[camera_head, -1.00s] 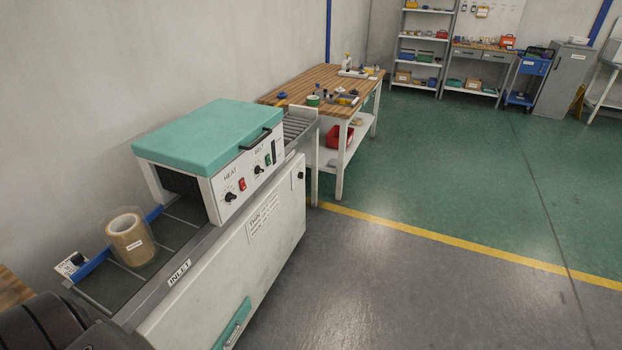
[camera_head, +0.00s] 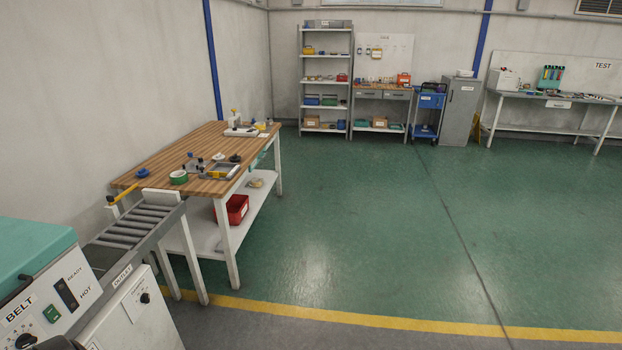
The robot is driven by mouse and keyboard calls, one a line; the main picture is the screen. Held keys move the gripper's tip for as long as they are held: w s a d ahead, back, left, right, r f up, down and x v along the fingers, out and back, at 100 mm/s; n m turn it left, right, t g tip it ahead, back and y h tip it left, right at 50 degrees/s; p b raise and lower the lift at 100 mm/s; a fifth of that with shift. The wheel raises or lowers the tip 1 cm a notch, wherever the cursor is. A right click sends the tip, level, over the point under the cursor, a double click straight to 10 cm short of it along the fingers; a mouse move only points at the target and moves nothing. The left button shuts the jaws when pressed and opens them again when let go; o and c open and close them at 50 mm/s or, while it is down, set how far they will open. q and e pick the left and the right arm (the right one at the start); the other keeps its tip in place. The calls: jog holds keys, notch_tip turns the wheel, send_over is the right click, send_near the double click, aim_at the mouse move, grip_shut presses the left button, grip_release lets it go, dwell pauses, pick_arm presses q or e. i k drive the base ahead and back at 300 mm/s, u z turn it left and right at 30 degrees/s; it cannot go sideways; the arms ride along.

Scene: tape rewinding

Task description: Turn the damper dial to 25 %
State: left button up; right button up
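A small black dial (camera_head: 145,298) sits on the white front panel (camera_head: 128,322) of the shrink machine, at the lower left below the outlet. The small label by it is too small to read, so I cannot tell its setting or be sure it is the damper dial. The machine's belt knob (camera_head: 24,341) shows at the bottom left, with a green switch (camera_head: 51,314) beside it. Neither of my grippers is in view. A dark rounded shape at the bottom left edge may be part of my arm.
The outlet roller track (camera_head: 130,228) leads to a wooden workbench (camera_head: 190,150) with small parts and a green tape roll (camera_head: 179,177). Shelves (camera_head: 327,80), a blue cart (camera_head: 428,110) and a grey cabinet (camera_head: 460,112) stand at the back. The green floor is open.

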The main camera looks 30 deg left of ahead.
aim_at(145, 297)
jog(key=u, duration=0.05)
jog(key=i, duration=2.05)
jog(key=u, duration=1.2)
jog(key=i, duration=1.05)
jog(key=u, duration=1.55)
jog(key=i, duration=0.55)
jog(key=u, duration=0.35)
